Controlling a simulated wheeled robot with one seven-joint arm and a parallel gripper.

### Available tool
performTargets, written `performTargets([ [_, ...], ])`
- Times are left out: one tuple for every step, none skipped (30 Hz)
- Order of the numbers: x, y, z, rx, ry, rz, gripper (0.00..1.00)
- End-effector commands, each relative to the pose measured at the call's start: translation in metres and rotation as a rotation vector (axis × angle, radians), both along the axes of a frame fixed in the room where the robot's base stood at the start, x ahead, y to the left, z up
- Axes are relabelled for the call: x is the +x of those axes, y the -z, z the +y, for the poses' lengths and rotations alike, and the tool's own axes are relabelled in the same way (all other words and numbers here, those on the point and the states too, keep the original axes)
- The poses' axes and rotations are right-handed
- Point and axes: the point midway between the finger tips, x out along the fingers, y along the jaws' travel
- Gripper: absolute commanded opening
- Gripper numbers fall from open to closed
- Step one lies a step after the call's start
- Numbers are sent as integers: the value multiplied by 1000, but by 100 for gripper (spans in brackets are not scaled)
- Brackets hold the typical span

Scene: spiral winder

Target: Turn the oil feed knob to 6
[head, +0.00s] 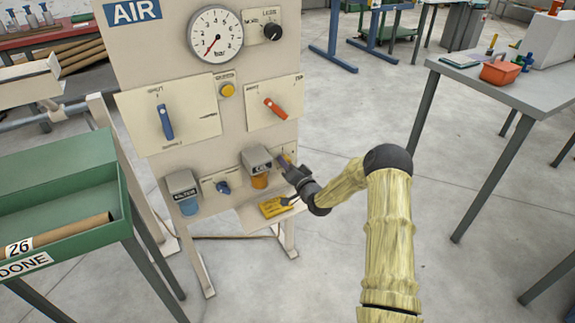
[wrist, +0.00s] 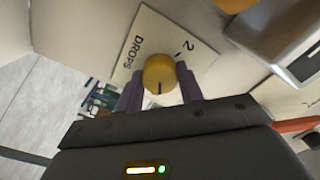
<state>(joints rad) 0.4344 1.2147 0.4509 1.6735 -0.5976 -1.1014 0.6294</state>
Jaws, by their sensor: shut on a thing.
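The oil feed knob (wrist: 158,74) is a round yellow knob on a cream plate (wrist: 148,35) marked "DROPS" and "2", seen tilted in the wrist view. A short dark line on the knob points toward the bottom of that picture, away from the "2". The other numbers are not visible. My gripper (wrist: 160,88) has its two purple fingers on either side of the knob, shut on it. In the head view my gripper (head: 283,160) is at the right edge of the AIR panel, beside the orange-bowled unit (head: 259,170), and hides the knob.
The panel (head: 180,60) also carries a gauge (head: 215,34), a blue lever (head: 164,122), a red lever (head: 275,108), a yellow button (head: 227,90) and a small blue knob (head: 222,187). A yellow object (head: 273,206) lies on the ledge below my gripper. Open floor lies right of the panel.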

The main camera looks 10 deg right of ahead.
Motion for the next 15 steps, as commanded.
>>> performTargets([
  [-1,2,-1,27,2,13,14],
  [-1,2,-1,45,2,18,14],
  [-1,2,-1,63,1,25,14],
  [-1,2,-1,76,2,30,14],
  [-1,2,-1,89,2,34,14],
  [-1,2,-1,102,2,38,14],
  [-1,2,-1,111,2,41,14],
  [-1,2,-1,119,1,43,14],
  [-1,2,-1,129,1,46,14],
  [-1,2,-1,134,1,48,14],
  [-1,2,-1,138,1,49,14],
  [-1,2,-1,142,1,51,14],
  [-1,2,-1,144,1,51,14],
  [-1,2,-1,146,1,52,14],
  [-1,2,-1,147,1,52,14],
])
